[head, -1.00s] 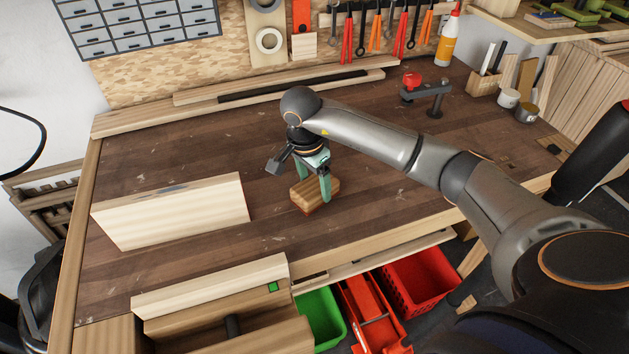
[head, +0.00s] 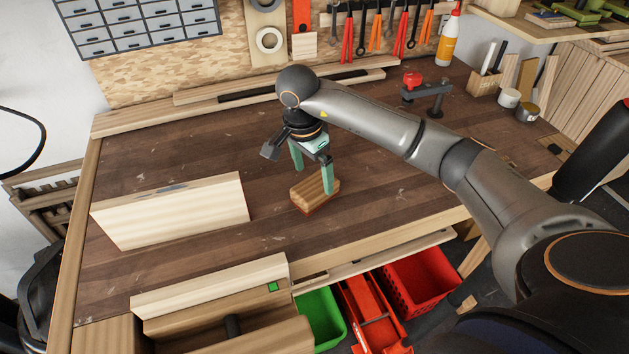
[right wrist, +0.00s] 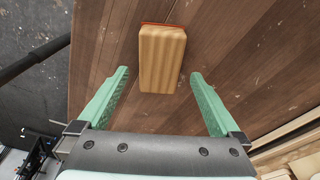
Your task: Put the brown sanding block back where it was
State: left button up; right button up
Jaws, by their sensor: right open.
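The brown sanding block (head: 314,196) rests on the wooden workbench (head: 365,205), right of the pale board. Its reddish edge shows along the bottom in the head view. In the right wrist view the block (right wrist: 162,58) lies beyond the fingertips, between their lines, with bench showing on both sides. My right gripper (head: 313,180) is open and empty, its green fingers pointing down just above and behind the block. The fingers (right wrist: 160,74) are spread wide in the wrist view. One fingertip overlaps the block in the head view. My left gripper is not in view.
A pale angled board (head: 175,212) stands on the bench at left. A wooden vise (head: 215,290) with a small green square (head: 273,287) is at the front edge. Green (head: 320,320) and red bins (head: 418,277) sit below. The bench right of the block is clear.

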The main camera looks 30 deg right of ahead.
aim_at(309, 189)
notch_tip(309, 189, up, 8)
jog(key=a, duration=0.1)
jog(key=shift+a+p, duration=0.15)
jog(key=shift+p, duration=0.2)
jog(key=shift+s+r, duration=0.1)
jog(key=shift+s, duration=0.05)
